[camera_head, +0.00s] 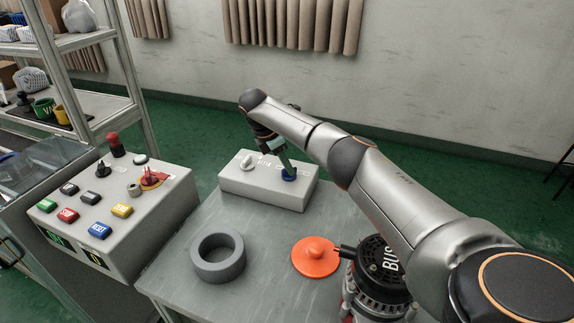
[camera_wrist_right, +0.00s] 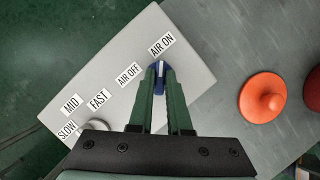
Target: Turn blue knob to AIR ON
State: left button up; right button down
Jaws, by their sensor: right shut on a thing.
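The blue knob (camera_head: 289,175) sits on top of the white switch box (camera_head: 262,192) at the back of the table. My right gripper (camera_head: 286,165) reaches down to it and is shut on it. In the right wrist view, the two green fingers of the right gripper (camera_wrist_right: 160,82) stand on either side of the blue knob (camera_wrist_right: 159,88). A pale mark on the knob points up toward the AIR ON label (camera_wrist_right: 162,45). The AIR OFF label (camera_wrist_right: 128,75) is to the left of the knob. My left gripper is not in view.
A light grey knob (camera_head: 249,161) with SLOW, MID and FAST labels is on the same box. A grey ring (camera_head: 218,258), an orange knobbed disc (camera_head: 315,256) and an alternator (camera_head: 377,276) stand on the table. A button panel (camera_head: 119,207) is at left.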

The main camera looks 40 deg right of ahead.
jog(key=c, duration=0.9)
grip_release()
jog(key=shift+o, duration=0.2)
jog(key=shift+r, duration=0.15)
jog(key=v, duration=1.2)
jog(key=shift+r, duration=0.1)
